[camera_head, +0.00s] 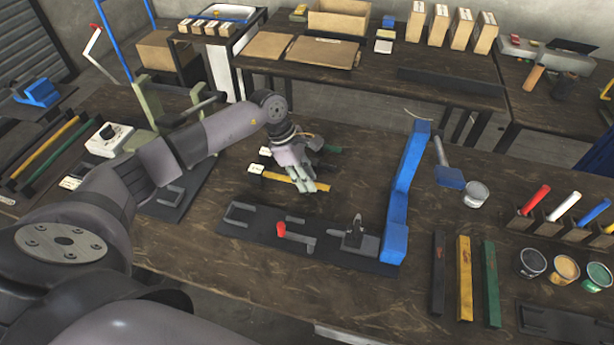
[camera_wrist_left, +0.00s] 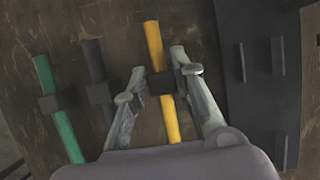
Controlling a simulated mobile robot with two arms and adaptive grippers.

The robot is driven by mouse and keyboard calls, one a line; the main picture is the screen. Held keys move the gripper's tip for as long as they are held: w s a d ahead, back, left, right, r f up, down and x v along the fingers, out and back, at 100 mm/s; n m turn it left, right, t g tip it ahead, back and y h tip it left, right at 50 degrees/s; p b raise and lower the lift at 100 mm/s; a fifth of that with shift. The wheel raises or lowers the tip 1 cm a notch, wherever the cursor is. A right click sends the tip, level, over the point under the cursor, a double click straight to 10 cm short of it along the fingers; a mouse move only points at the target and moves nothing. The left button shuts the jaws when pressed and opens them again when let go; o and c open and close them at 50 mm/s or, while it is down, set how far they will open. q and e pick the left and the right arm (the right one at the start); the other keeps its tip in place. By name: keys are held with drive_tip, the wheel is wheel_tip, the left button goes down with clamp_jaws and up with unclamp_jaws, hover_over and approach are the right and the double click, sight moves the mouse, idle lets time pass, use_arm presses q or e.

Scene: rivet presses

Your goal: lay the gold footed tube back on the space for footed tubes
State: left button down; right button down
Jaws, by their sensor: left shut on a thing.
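The gold footed tube (camera_head: 321,187) is on or just above the brown table, left of the table's middle; the exact gap cannot be told. It also shows in the left wrist view (camera_wrist_left: 154,45), with a dark foot around its middle. My left gripper (camera_head: 303,185) is over it, with its fingers shut on either side of the foot in the left wrist view (camera_wrist_left: 160,84). A green footed tube (camera_wrist_left: 58,115) and a dark footed tube (camera_wrist_left: 97,70) lie beside it, roughly parallel. A white label (camera_head: 256,169) lies at the gold tube's left end. My right gripper is not in view.
Dark, yellow and green bars (camera_head: 465,280) lie further right. Bare table lies between gripper and post.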

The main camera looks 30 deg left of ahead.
use_arm(q)
drive_tip(key=shift+f+b, duration=0.4)
drive_tip(key=shift+f, duration=0.05)
drive_tip(key=c, duration=1.7)
unclamp_jaws()
drive_tip(key=o, duration=0.5)
drive_tip(key=shift+c, duration=0.2)
drive_tip(key=shift+r, duration=0.1)
